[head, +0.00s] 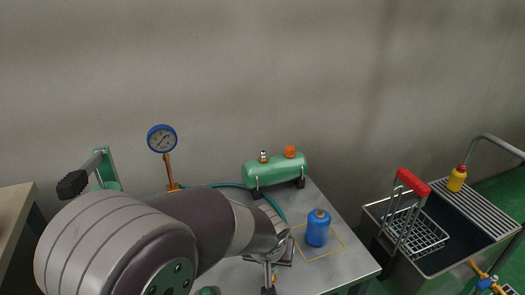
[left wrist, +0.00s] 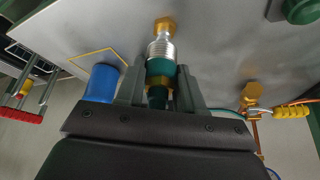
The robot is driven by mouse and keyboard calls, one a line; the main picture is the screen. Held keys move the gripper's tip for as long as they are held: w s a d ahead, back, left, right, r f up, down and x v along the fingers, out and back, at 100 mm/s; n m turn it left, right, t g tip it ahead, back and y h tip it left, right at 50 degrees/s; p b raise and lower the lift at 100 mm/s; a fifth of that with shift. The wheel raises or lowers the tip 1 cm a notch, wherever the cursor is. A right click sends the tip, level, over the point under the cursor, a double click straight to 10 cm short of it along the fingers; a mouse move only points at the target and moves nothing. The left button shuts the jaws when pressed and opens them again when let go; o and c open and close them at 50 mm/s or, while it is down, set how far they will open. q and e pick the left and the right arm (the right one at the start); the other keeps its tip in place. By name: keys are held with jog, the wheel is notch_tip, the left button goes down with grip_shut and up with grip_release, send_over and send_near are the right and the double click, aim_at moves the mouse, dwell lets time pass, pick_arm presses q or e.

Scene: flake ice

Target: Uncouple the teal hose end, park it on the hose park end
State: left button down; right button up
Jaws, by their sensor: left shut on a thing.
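My left gripper (left wrist: 160,82) is shut on the teal hose end (left wrist: 160,68), with one finger on each side of it. A silver ribbed collar (left wrist: 160,48) sits at the front of the hose end. It lines up with a brass fitting (left wrist: 165,25) on the grey bench and appears to touch it; I cannot tell whether they are locked. In the head view my left gripper (head: 272,256) is over the bench, and my arm hides much of it. The teal hose (head: 276,207) runs behind my arm. I cannot clearly identify the hose park. My right gripper is not in view.
A green tank (head: 275,171) stands at the bench's back. A blue bottle (head: 317,230) stands by a yellow outline (head: 333,252). A blue gauge (head: 161,138) rises behind my arm. A brass valve (left wrist: 252,95) is right of my gripper. A sink (head: 425,269) with a wire basket (head: 424,239) stands at right.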

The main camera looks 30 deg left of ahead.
pick_arm(q)
jog(key=shift+f+b, duration=1.65)
jog(key=shift+b, duration=0.15)
dwell(0.5)
jog(key=c, duration=0.6)
grip_release()
jog(key=shift+p+v, duration=3.1)
jog(key=shift+v, duration=0.95)
